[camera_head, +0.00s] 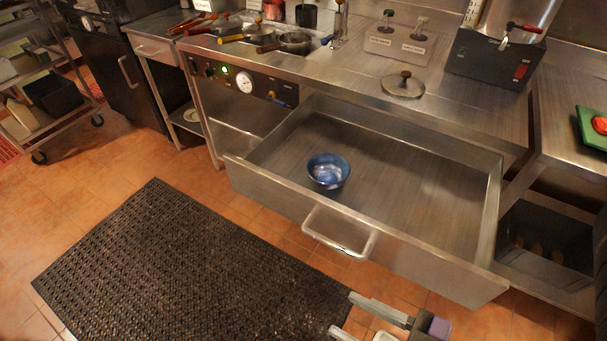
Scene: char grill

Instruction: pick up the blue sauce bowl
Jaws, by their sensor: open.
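The blue sauce bowl (328,171) stands upright inside an open steel drawer (265,187), near its front wall and left of its middle. The bowl looks empty, with a shiny inside. My gripper (350,314) shows at the bottom edge of the view, partly cut off. It is open and empty, outside the drawer, in front of and below its handle (340,240). It is well apart from the bowl.
The drawer's front wall and handle lie between my gripper and the bowl. The rest of the drawer floor is bare. The steel counter (330,75) overhangs the drawer's back and carries a round lid (403,87) and pans. A black mat (190,265) covers the floor at left.

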